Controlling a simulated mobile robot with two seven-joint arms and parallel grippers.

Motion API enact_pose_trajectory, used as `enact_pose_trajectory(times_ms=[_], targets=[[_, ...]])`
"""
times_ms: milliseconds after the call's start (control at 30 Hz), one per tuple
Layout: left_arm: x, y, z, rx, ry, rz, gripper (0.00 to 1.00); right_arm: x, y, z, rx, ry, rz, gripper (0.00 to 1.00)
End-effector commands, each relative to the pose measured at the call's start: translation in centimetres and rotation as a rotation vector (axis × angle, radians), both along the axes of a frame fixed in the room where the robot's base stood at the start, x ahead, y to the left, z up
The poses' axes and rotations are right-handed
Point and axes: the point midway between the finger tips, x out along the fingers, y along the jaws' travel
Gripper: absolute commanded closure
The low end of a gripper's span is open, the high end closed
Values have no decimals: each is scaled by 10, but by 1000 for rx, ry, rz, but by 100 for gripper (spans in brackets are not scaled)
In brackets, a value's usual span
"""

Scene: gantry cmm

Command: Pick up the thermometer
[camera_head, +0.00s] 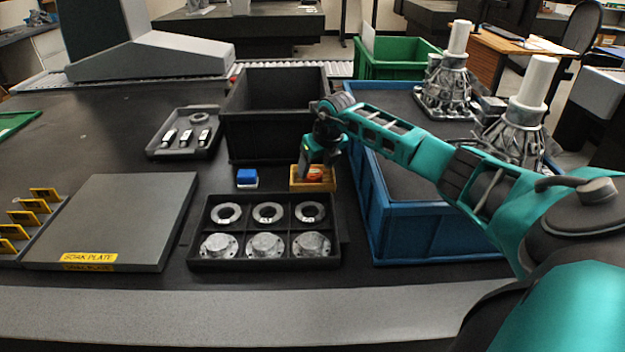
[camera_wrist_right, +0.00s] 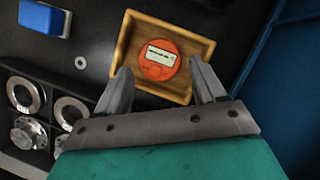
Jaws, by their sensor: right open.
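The thermometer (camera_wrist_right: 158,60) is a round orange-red device with a pale display. It lies in a small wooden tray (camera_wrist_right: 189,96), near the tray's middle in the right wrist view. In the head view the thermometer (camera_head: 316,174) shows only partly, below my right gripper (camera_head: 318,168), in the tray (camera_head: 299,186). In the right wrist view my right gripper (camera_wrist_right: 161,88) is open and empty, its two fingers reaching toward the tray's near side, one to each side of the thermometer. My left gripper is not in view.
A blue block (camera_head: 247,178) lies left of the tray. A black divided tray (camera_head: 192,234) with metal rings and flanges stands in front. A tall black bin (camera_head: 262,135) is behind, and a large blue crate (camera_head: 400,230) is close on the right. A grey soak plate (camera_head: 120,215) lies left.

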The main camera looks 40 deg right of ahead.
Motion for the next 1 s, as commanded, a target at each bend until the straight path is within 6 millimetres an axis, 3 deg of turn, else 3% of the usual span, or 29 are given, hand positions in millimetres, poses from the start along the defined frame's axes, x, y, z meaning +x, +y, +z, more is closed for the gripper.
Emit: enact_pose_trajectory(times_ms=[200,467,933,1000], targets=[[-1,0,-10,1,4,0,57,10,-1,-23,1,-1,-1,31],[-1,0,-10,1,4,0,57,11,-2,-24,0,-1,0,31],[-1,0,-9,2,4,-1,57,10,-2,-24,0,-1,0,74],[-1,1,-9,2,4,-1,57,11,-2,-23,1,-1,0,76]])
